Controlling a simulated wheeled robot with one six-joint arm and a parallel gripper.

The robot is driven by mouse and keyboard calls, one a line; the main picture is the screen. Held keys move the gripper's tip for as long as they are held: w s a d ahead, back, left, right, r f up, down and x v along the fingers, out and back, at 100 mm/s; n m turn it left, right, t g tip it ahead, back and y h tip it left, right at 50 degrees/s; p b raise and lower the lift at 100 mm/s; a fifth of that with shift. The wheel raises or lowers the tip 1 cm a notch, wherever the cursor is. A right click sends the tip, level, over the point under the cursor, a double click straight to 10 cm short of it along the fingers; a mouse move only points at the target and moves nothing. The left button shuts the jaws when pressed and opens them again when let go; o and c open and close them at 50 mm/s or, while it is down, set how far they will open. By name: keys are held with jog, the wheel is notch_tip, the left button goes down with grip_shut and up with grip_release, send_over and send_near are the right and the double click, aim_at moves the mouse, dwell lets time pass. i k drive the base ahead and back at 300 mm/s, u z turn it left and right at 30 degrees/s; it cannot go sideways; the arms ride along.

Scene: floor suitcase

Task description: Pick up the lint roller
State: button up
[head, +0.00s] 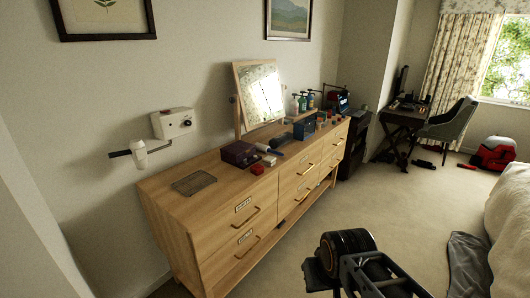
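A small slender object (269,149), dark with a paler end, lies on the wooden dresser top near the middle; it may be the lint roller, but it is too small to tell. It lies just right of a dark maroon box and small red and white items. Black links of my arm show at the bottom centre right, in front of the dresser and well apart from the object. The fingers of my gripper do not show.
The wooden dresser (222,211) runs along the wall, with a mirror (262,93), bottles and boxes on it. Right of it are a desk (401,122), a chair (450,125) and a red bag or case (492,154). A bed edge is far right. Carpet between is mostly clear.

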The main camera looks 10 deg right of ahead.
aim_at(262, 148)
jog(key=z, duration=0.95)
jog(key=k, duration=1.25)
jog(key=z, duration=0.85)
jog(key=i, duration=0.95)
jog(key=u, duration=0.5)
jog(key=i, duration=2.25)
jog(key=u, duration=0.95)
jog(key=i, duration=1.3)
jog(key=u, duration=1.8)
jog(key=i, duration=0.95)
jog(key=u, duration=0.9)
